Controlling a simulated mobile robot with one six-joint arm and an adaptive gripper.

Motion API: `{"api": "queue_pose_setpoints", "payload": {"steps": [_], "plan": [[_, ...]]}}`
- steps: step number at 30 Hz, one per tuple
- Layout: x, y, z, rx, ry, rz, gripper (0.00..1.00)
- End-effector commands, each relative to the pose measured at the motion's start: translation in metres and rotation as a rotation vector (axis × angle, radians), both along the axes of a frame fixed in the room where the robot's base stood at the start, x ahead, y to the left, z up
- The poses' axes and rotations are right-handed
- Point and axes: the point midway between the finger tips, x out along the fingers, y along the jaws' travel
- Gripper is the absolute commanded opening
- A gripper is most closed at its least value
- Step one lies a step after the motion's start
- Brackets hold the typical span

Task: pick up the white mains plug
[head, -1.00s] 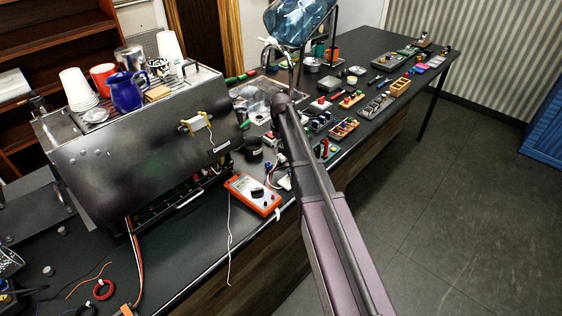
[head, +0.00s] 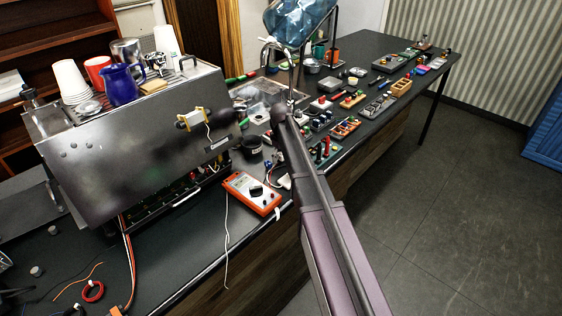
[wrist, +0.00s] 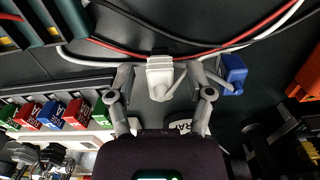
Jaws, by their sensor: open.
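In the wrist view, the white mains plug (wrist: 160,76) lies on the dark surface, with a white cable running past it. My gripper (wrist: 158,78) is open, with one finger on each side of the plug. A gap shows between the plug and each finger; I cannot tell how high the fingertips are above the surface. In the head view, my own arm hides the gripper, and I cannot make out the plug with certainty.
A blue connector (wrist: 233,74) sits just right of the right finger. Red, white and black wires cross above the plug. Coloured blocks (wrist: 75,115) stand at left. An orange multimeter (head: 250,193) lies near the bench edge, before the metal brewer (head: 140,150).

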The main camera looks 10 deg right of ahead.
Motion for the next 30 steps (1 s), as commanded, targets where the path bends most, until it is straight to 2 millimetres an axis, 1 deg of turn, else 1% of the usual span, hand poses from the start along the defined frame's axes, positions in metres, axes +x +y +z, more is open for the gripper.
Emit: {"api": "queue_pose_setpoints", "payload": {"steps": [13,14,15,17,18,20,30], "plan": [[0.0000,0.0004,0.0003,0.000,0.000,0.000,0.67],[0.0000,0.0004,0.0003,0.000,0.000,0.000,0.58],[0.0000,0.0004,0.0003,0.000,0.000,0.001,0.46],[0.0000,0.0004,0.0003,0.000,0.000,0.001,0.28],[0.0000,0.0004,0.0003,0.000,0.000,0.001,0.17],[0.0000,0.0005,0.0003,0.000,0.000,0.001,0.00],[0.0000,0.0007,0.0003,0.000,0.000,0.001,0.00]]}}
